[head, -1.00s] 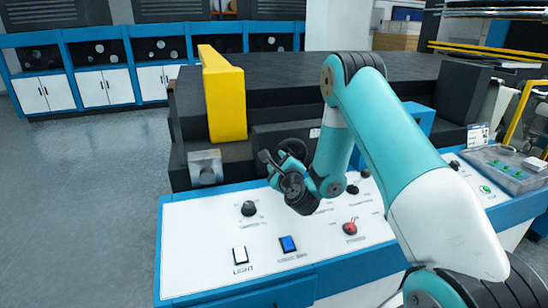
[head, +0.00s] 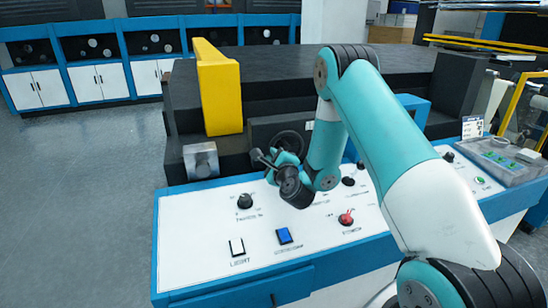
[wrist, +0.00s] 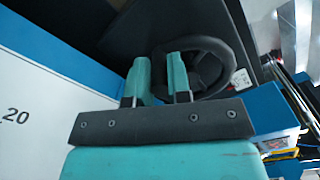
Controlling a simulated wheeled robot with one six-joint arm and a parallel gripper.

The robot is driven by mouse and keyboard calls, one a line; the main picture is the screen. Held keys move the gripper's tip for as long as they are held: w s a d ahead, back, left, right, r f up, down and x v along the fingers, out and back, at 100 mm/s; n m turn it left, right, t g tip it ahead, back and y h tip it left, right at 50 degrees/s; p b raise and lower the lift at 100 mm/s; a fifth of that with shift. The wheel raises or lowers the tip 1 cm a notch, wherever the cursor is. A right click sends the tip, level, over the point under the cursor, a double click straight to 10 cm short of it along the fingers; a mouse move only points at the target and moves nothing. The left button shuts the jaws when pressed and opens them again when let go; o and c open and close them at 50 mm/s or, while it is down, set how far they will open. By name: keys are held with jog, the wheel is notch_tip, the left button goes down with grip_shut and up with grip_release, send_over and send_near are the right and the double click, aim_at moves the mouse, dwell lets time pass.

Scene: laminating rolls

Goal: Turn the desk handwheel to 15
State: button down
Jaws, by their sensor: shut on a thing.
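The black desk handwheel (head: 290,137) stands behind my gripper, against the dark machine at the back edge of the white console. In the wrist view its round rim and spokes (wrist: 216,47) show beyond the fingers. My gripper (wrist: 160,66) has its two teal fingers either side of the near left part of the rim and is shut on it. In the head view my gripper (head: 283,158) hides the wheel's lower part. I cannot read the wheel's setting.
The white console (head: 190,225) carries a black knob (head: 245,201), a white switch (head: 237,247), a blue switch (head: 284,235) and a red knob (head: 346,218). A yellow block (head: 220,92) and a metal block (head: 201,160) stand left of the wheel. The floor at left is clear.

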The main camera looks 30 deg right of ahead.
jog(key=n, duration=0.1)
jog(key=f+n+b, duration=0.2)
jog(key=n, duration=0.1)
jog(key=shift+s+d+f, duration=0.1)
jog(key=shift+d, duration=0.15)
jog(key=shift+s+d+f+n+b, duration=0.1)
jog(key=shift+d+f+n+b, duration=0.15)
jog(key=shift+n+b, duration=0.45)
jog(key=shift+d+f+n+b, duration=0.15)
jog(key=shift+f+n+b, duration=0.2)
jog(key=shift+n, duration=0.75)
jog(key=c, duration=1.1)
grip_release()
